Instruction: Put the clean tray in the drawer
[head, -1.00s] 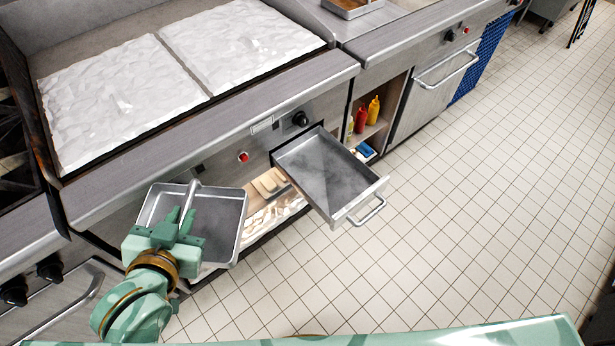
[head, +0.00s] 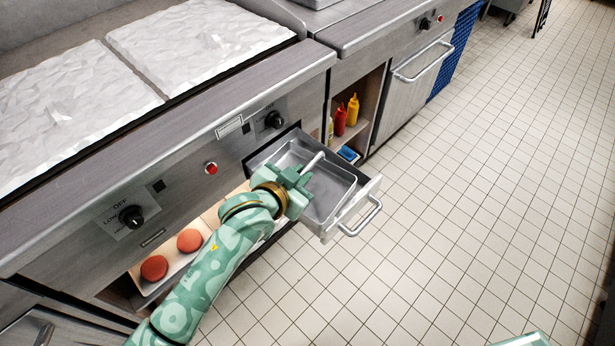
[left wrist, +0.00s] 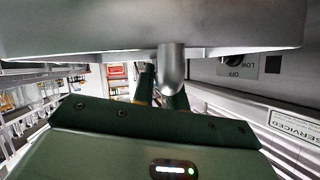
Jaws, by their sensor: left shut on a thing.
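The clean tray (head: 335,180) is a shallow grey metal pan with a bar handle (head: 313,161). In the head view it lies level within the outline of the open drawer (head: 352,208), over or inside it; I cannot tell if it touches the bottom. My left gripper (head: 297,176) is shut on the tray's handle at the tray's left side. In the left wrist view the tray (left wrist: 90,30) fills the top and its handle (left wrist: 172,66) comes down at the fingers. My right gripper is not in view.
The drawer's front handle (head: 362,217) sticks out over clear tiled floor (head: 460,200). The griddle front with a knob (head: 274,120) and red button (head: 211,168) is behind my arm. Sauce bottles (head: 352,110) stand on a shelf. Round patties (head: 190,240) lie on a lower shelf.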

